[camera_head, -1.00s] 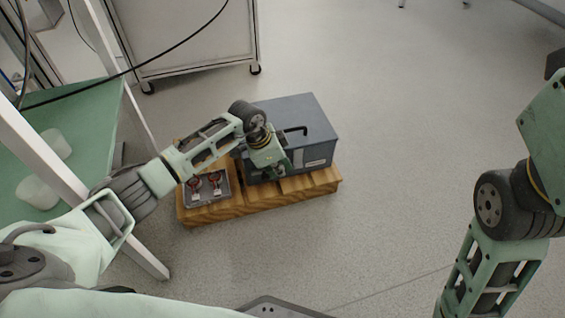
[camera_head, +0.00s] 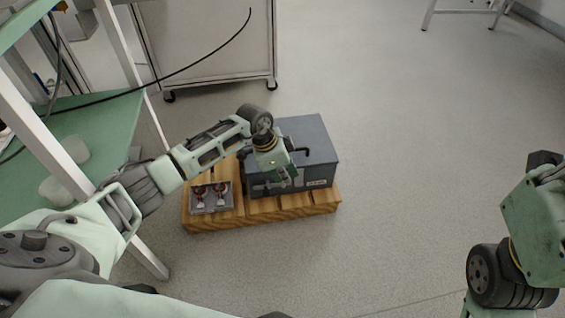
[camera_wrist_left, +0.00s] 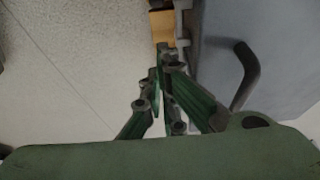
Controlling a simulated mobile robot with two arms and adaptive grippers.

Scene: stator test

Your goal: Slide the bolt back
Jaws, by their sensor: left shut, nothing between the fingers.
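A blue-grey box (camera_head: 312,138) with a dark handle (camera_head: 301,151) on its lid stands on a wooden pallet. My left gripper (camera_head: 280,184) is at the front face of the box, left of its middle, and covers part of it. In the left wrist view the fingers (camera_wrist_left: 167,57) are shut and empty, close beside the box (camera_wrist_left: 215,75). A small light grey fitting (camera_wrist_left: 184,18) sits on the box edge just beyond the fingertips. I cannot tell for certain whether it is the bolt, or whether the fingers touch it.
The wooden pallet (camera_head: 222,222) also bears a grey tray (camera_head: 211,208) with red-and-white parts, left of the box. A green-topped table (camera_head: 110,120) with a white leg stands at the left. A metal cabinet (camera_head: 205,45) is behind. The floor to the right is clear.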

